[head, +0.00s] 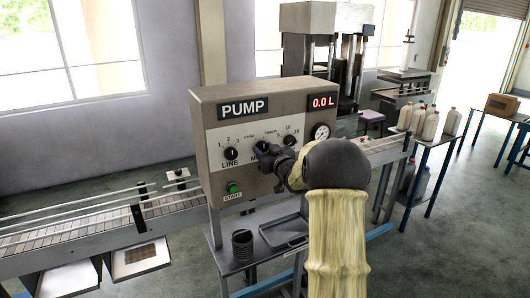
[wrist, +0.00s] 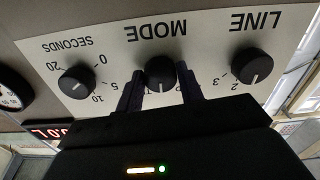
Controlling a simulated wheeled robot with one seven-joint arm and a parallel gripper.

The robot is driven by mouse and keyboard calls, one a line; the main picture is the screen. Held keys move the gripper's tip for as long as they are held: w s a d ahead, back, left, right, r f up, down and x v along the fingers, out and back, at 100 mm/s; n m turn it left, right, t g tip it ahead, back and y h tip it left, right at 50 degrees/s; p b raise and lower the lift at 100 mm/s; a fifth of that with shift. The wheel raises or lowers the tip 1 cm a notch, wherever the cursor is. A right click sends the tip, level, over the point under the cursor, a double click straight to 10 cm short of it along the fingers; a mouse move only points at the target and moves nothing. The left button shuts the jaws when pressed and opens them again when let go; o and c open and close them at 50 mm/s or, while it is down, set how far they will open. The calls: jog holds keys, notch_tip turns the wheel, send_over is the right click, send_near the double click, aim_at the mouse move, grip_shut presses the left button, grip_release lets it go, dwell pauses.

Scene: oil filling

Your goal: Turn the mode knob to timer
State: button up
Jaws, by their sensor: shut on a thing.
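The pump panel (head: 212,168) faces me, with the black mode knob (wrist: 160,70) in the middle of its row. My gripper (head: 266,155) is at this knob, its two dark fingers on either side of it in the wrist view (wrist: 160,92), shut on it. The wrist view shows the panel upside down. The knob's white mark points down there, which is up on the panel. The position words around the knob are mostly hidden by the fingers. In the head view, the word TIMER (head: 270,134) shows above the knob, to the right of HAND (head: 248,138).
The line knob (head: 231,153) is left of the mode knob, and the seconds knob (head: 290,140) is right of it. A green start button (head: 233,187) is below. The display (head: 322,101) reads 0.0 L. A conveyor (head: 75,232) runs beside the panel; bottles (head: 430,125) stand at right.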

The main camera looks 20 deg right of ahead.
jog(key=m, duration=0.5)
jog(key=shift+p, duration=0.3)
jog(key=shift+m, duration=0.4)
jog(key=o, duration=1)
jog(key=shift+s, duration=0.1)
jog(key=s+b, duration=0.6)
jog(key=s, duration=1.1)
jog(key=shift+s+d, duration=0.15)
jog(key=shift+d, duration=0.15)
